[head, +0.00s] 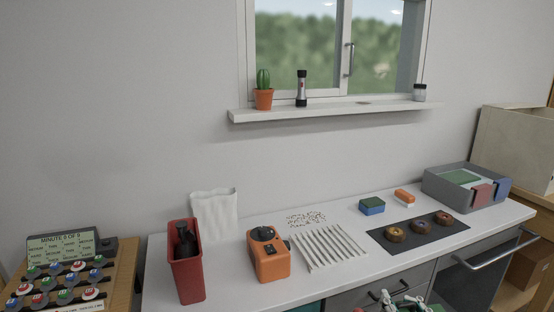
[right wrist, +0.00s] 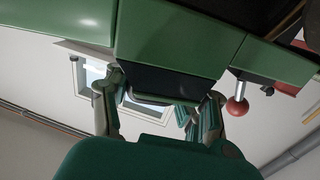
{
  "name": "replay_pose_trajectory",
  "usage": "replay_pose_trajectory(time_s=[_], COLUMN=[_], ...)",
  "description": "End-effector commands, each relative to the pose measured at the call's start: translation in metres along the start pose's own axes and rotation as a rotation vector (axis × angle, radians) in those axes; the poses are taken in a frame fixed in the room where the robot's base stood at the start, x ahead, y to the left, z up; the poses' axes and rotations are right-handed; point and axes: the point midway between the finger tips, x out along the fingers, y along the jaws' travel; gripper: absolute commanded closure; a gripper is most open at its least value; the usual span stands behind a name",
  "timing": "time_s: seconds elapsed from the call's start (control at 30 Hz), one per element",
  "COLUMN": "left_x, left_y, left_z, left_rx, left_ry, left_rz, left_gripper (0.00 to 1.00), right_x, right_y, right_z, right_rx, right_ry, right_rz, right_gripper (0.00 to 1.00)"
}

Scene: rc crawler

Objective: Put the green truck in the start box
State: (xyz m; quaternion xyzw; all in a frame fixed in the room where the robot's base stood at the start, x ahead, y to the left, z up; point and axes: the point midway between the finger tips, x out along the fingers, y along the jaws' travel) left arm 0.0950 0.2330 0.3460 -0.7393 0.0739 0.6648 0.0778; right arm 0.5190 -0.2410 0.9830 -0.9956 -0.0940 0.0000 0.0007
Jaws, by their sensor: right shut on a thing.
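My right gripper (head: 403,301) shows in part at the bottom edge of the head view, in front of the counter's drawers. In the right wrist view the right gripper (right wrist: 158,100) has its fingers on either side of a green body with a dark panel. This green body (right wrist: 175,40), close to the camera, seems to be the green truck; only part of it shows. A red ball on a silver rod (right wrist: 237,105) hangs beside it. I cannot make out the whole truck in the head view. I cannot identify a start box. My left gripper is out of view.
The white counter (head: 350,275) holds a red bin (head: 188,270), an orange device (head: 268,255), a white ribbed rack (head: 330,248), a blue-green block (head: 372,206), a dark mat (head: 418,233) with three rings and a grey tray (head: 432,186). A wooden box (head: 510,150) stands at right.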

Motion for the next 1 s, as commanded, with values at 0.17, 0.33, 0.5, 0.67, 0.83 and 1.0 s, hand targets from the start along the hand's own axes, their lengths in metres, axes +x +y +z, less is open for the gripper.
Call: replay_pose_trajectory(time_s=[0.17,0.33,0.5,0.67,0.83,1.0], left_x=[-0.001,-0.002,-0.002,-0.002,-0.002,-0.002], left_y=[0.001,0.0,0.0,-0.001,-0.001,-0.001], left_z=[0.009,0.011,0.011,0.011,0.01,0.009], left_rx=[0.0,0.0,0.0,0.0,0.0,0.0], left_ry=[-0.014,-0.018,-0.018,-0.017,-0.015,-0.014], left_rz=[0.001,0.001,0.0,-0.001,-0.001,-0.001], left_gripper=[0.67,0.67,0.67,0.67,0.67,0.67], right_x=[-0.039,-0.086,-0.116,-0.126,-0.127,-0.127], right_y=[-0.034,-0.061,-0.072,-0.075,-0.075,-0.075], right_z=[0.03,0.048,0.051,0.051,0.051,0.051], right_rx=[0.011,0.01,0.004,0.0,-0.001,-0.003], right_ry=[-0.002,-0.003,0.001,0.005,0.006,0.006], right_rz=[0.029,0.102,0.164,0.188,0.19,0.189], right_gripper=[1.0,1.0,1.0,1.0,1.0,1.0])
